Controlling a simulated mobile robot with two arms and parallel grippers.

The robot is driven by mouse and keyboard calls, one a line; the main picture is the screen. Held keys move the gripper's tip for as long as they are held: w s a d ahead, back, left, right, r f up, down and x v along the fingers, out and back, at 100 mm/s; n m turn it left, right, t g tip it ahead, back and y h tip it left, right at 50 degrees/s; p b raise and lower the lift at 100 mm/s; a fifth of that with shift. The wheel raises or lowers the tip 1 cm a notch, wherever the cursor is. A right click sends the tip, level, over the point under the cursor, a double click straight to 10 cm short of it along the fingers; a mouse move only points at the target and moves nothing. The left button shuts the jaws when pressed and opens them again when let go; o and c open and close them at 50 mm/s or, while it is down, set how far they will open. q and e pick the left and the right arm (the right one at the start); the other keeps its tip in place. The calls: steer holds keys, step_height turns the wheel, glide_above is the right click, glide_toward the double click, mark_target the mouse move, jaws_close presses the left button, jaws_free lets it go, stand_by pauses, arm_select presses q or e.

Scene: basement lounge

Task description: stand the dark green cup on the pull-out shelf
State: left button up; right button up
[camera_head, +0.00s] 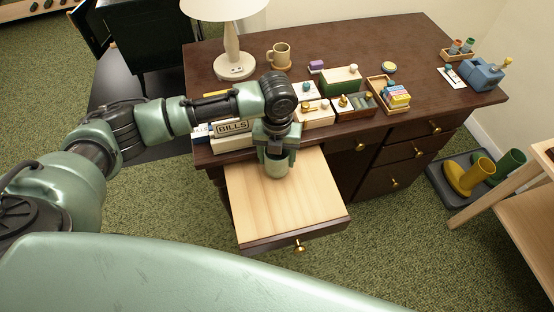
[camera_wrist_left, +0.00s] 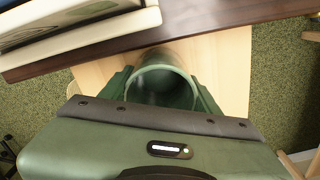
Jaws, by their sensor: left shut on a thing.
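My left gripper (camera_head: 276,150) is shut on the dark green cup (camera_head: 277,169), which is upright with its open mouth toward the wrist. In the left wrist view the cup (camera_wrist_left: 164,58) sits between the fingers. The pull-out shelf (camera_head: 285,212), a pale wooden board with a dark front edge and a brass knob, is drawn out from the desk. The cup is over the rear part of this shelf; I cannot tell whether its base touches. The shelf also shows in the left wrist view (camera_wrist_left: 228,75). My right gripper is not in view.
The dark desk (camera_head: 335,45) stands behind the shelf. A box marked BILLS (camera_head: 233,130) and several small trays line its front edge beside the gripper. The front part of the shelf is clear.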

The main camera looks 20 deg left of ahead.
arm_select(q)
steer(key=shift+f, duration=0.9)
steer(key=o, duration=1.5)
steer(key=shift+f, duration=0.15)
step_height(320, 180, up, 12)
steer(key=shift+r, duration=0.2)
